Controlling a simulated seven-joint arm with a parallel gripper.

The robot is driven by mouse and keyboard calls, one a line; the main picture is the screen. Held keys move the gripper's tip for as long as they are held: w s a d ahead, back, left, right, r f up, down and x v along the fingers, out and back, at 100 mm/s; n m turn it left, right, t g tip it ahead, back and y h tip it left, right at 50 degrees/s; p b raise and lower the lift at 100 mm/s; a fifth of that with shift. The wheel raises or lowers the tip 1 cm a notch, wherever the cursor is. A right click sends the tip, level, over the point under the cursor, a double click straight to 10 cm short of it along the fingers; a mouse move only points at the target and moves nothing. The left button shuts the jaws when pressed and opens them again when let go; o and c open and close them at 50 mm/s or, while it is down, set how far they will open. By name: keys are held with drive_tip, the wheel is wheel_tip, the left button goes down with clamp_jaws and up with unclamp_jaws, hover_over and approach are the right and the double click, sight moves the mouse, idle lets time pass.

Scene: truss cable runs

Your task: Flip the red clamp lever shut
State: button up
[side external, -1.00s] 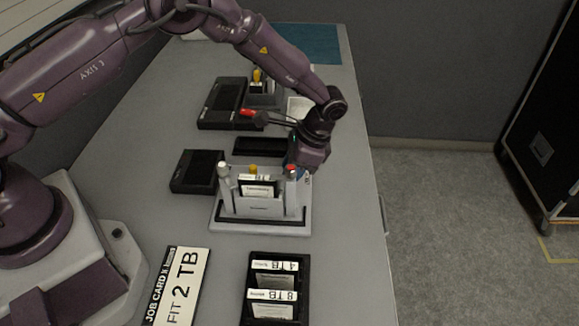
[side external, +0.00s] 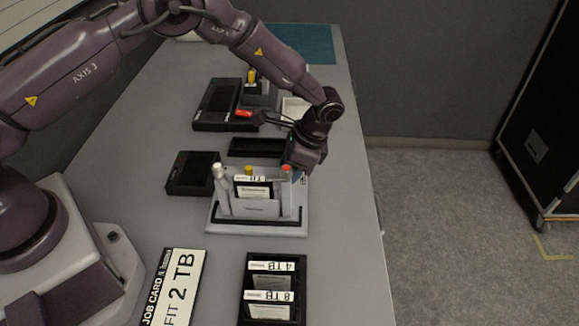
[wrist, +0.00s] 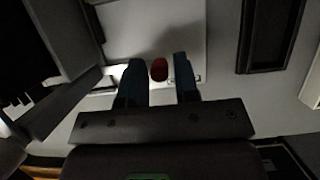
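The red-tipped clamp lever (side external: 286,169) stands upright at the right end of the grey front dock (side external: 214,226). A cartridge (side external: 255,190) sits upright in the dock. My gripper (side external: 294,174) is low at the lever, just behind and to its right in the side view. In the wrist view, the lever's red tip (wrist: 159,70) lies between the two blue fingers of my gripper (wrist: 157,62). A narrow gap shows on each side, so the fingers are open around it. The lever's lower part is hidden in the wrist view.
A white-tipped post (side external: 219,172) and a yellow knob (side external: 249,171) are on the same dock. A black cartridge holder (side external: 244,285) and the job card (side external: 180,285) lie in front. Black boxes (side external: 193,174) lie left and behind. Bare table lies to the right.

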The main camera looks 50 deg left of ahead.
drive_tip(key=shift+r, duration=0.1)
drive_tip(key=v, duration=1.3)
drive_tip(key=s+a+r+n+t+h, duration=0.1)
drive_tip(key=s+a+r+n+t, duration=0.2)
drive_tip(key=s+r, duration=0.3)
drive_tip(key=s+a+r+n+t+h, duration=0.1)
drive_tip(key=s+r, duration=0.5)
drive_tip(key=s, duration=0.6)
drive_tip(key=s+a+r+n+t+h, duration=0.1)
drive_tip(key=s+a+r+n+t, duration=0.3)
drive_tip(key=s+a+r, duration=0.3)
drive_tip(key=s+n, duration=0.1)
drive_tip(key=s, duration=0.2)
drive_tip(key=shift+t, duration=0.3)
